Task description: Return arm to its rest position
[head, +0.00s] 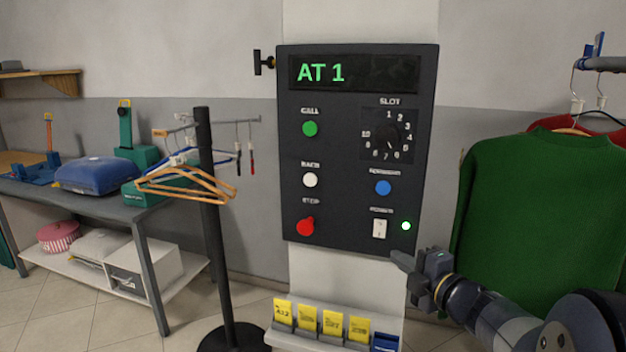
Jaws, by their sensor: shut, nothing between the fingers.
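My gripper (402,262) is at the lower right of the head view, at the end of my arm, which reaches in from the bottom right corner. Its fingers are shut and hold nothing. It is just below the lower right corner of the dark control panel (345,225). I cannot tell whether the fingertips touch the panel. The panel's display (355,73) reads "AT 1" in green. The white power switch (379,228) and a lit green lamp (406,226) are just above the gripper.
A green sweater (545,215) hangs close behind my arm at right. A ledge with yellow tags (307,318) is below the panel. A black stand (212,220) with hangers (185,185) is left of the panel. A table (120,208) with a blue case (97,175) is farther left.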

